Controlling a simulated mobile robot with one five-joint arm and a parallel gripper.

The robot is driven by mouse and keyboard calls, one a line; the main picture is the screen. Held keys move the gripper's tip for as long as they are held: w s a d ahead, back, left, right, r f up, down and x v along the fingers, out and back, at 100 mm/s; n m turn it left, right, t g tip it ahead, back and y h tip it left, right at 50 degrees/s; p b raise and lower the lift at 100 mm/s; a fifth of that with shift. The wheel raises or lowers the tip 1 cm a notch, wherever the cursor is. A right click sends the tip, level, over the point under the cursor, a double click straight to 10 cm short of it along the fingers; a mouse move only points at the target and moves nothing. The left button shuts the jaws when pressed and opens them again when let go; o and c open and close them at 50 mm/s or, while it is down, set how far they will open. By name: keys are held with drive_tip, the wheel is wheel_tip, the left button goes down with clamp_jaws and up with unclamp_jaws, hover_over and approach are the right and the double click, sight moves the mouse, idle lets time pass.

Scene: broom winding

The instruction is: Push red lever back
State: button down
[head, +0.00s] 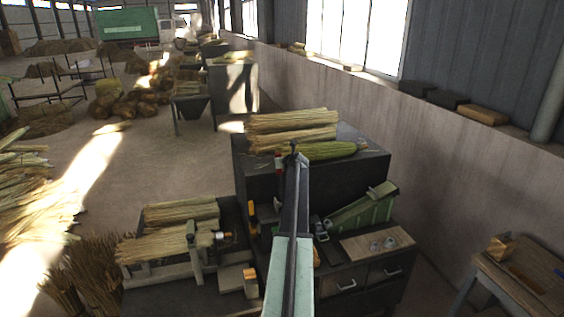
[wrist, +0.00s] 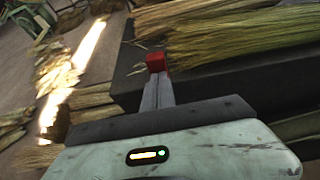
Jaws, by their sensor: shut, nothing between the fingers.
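A small red piece (wrist: 156,62), which looks like the red lever's end, shows at the far end of my fingers in the wrist view. The lever's base and lower part are hidden. In the head view my arm covers the middle of the bench.
The dark cabinet (head: 360,165) bears straw bundles (head: 290,130). A bench with drawers (head: 365,275) and a green tool (head: 360,212) stand at right. Straw lies on the winding machine (head: 165,245) at left. A wall (head: 430,160) bounds the right; open floor (head: 140,165) lies left.

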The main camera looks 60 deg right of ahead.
drive_tip(key=p+v, duration=0.2)
drive_tip(key=v, duration=0.5)
drive_tip(key=shift+s+a+p, duration=0.15)
drive_tip(key=shift+a+p, duration=0.1)
drive_tip(key=shift+p, duration=0.15)
drive_tip(key=shift+s, duration=0.1)
